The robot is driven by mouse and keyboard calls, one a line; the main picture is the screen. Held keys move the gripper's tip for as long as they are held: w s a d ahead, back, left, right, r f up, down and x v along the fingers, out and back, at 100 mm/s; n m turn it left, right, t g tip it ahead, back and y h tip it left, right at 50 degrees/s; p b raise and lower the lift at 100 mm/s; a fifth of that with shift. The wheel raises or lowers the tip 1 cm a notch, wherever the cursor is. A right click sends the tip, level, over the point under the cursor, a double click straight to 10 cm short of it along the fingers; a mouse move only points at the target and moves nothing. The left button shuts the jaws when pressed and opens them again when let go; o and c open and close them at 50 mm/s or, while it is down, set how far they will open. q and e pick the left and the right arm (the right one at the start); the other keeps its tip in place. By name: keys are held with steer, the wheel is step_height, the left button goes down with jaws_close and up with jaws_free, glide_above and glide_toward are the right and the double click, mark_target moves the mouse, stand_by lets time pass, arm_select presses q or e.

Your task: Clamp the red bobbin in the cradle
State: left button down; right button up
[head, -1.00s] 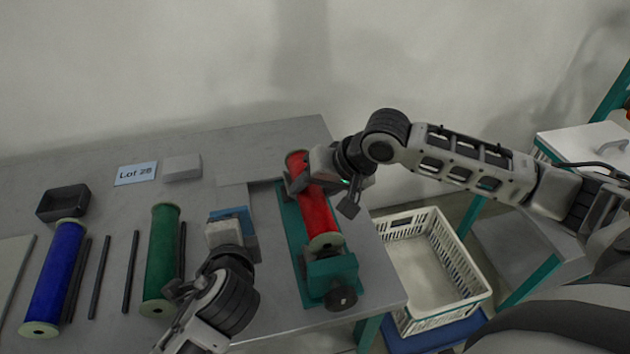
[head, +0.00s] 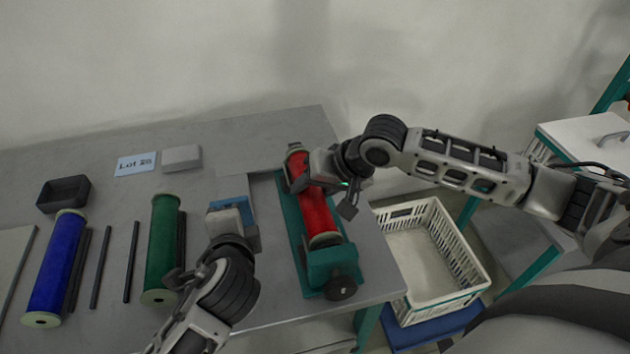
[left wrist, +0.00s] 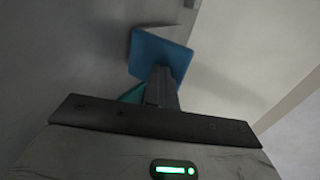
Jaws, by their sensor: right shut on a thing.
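The red bobbin (head: 317,212) lies lengthwise along the teal cradle (head: 290,225). Its near flange is at the cradle's near end block (head: 331,264), which has a dark round knob (head: 341,288). My right gripper (head: 322,170) is shut on the bobbin around its upper half and hides part of it. Contact between the far end and the cradle cannot be judged. My left gripper (head: 232,222) is left of the cradle, at a blue piece (head: 229,206), which also shows in the left wrist view (left wrist: 160,54). Its jaw state is unclear.
A blue bobbin (head: 55,265), a green bobbin (head: 162,245) and several dark rods lie on the left of the table. A dark tray (head: 63,193), a lot label (head: 135,163) and a grey block (head: 181,157) are behind. A white basket (head: 437,255) stands right of the table.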

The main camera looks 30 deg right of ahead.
arm_select(q)
steer(key=shift+w, duration=0.1)
arm_select(e)
steer(key=o, duration=1.2)
steer(key=shift+s, duration=0.1)
steer(key=v, duration=0.8)
arm_select(q)
steer(key=shift+s+a+p, duration=0.15)
steer(key=shift+s+p, duration=0.25)
steer(key=shift+s, duration=0.2)
steer(key=shift+s+a+p, duration=0.15)
steer(key=shift+s+p, duration=0.2)
steer(key=shift+s, duration=0.25)
steer(key=shift+s+a+p, duration=0.2)
steer(key=shift+s+p, duration=0.15)
steer(key=shift+s, duration=0.4)
steer(key=shift+s+a+p, duration=0.15)
steer(key=shift+s+p, duration=0.15)
steer(key=shift+s, duration=0.45)
steer(key=shift+s+a+p, duration=0.2)
steer(key=shift+s+p, duration=0.15)
steer(key=shift+s, duration=0.4)
arm_select(e)
steer(key=shift+r, duration=1.75)
steer(key=shift+r, duration=0.1)
